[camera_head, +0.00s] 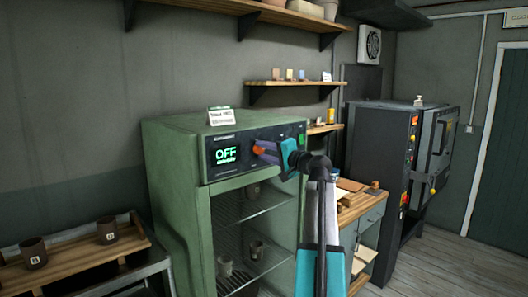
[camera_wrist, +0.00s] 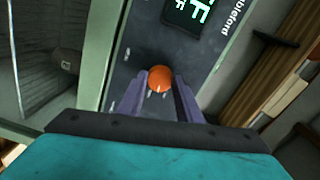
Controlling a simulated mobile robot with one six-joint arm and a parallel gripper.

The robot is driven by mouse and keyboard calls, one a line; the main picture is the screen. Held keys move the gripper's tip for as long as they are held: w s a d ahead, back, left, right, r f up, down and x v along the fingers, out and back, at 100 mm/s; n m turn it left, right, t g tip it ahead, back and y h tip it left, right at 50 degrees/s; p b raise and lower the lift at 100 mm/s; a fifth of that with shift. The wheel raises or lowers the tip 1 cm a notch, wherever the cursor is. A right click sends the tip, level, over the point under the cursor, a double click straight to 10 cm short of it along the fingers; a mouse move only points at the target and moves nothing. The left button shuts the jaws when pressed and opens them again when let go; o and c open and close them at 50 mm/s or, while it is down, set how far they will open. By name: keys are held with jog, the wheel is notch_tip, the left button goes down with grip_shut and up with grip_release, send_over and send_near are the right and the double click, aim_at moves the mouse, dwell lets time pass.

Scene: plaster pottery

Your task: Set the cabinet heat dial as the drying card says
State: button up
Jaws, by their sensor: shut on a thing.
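The green drying cabinet (camera_head: 180,150) stands in the middle of the head view, with a dark control panel along its top front. Its display (camera_head: 226,155) reads OFF in green, with smaller text below that I cannot read. The orange heat dial (camera_head: 258,149) sits right of the display. My gripper (camera_head: 262,150) is shut on the dial; in the wrist view the fingers (camera_wrist: 160,88) lie on either side of the orange dial (camera_wrist: 159,77). A white card (camera_head: 220,116) stands on top of the cabinet; its writing is too small to read.
Cups stand on wire racks (camera_head: 258,213) inside the cabinet. A wooden tray (camera_head: 75,255) with dark mugs is at lower left. A kiln-like dark machine (camera_head: 385,150) and a wooden-topped side unit (camera_head: 362,206) stand to the right. Shelves hang above.

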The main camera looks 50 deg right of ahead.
jog(key=m+p, duration=0.1)
jog(key=m, duration=0.4)
jog(key=shift+p, duration=0.4)
jog(key=o, duration=1.1)
jog(key=shift+c, duration=0.2)
jog(key=shift+s, duration=0.1)
jog(key=shift+s+f, duration=0.1)
jog(key=shift+s, duration=0.4)
jog(key=s+b, duration=0.4)
jog(key=s, duration=0.8)
jog(key=shift+s+a, duration=0.3)
jog(key=shift+a, duration=0.15)
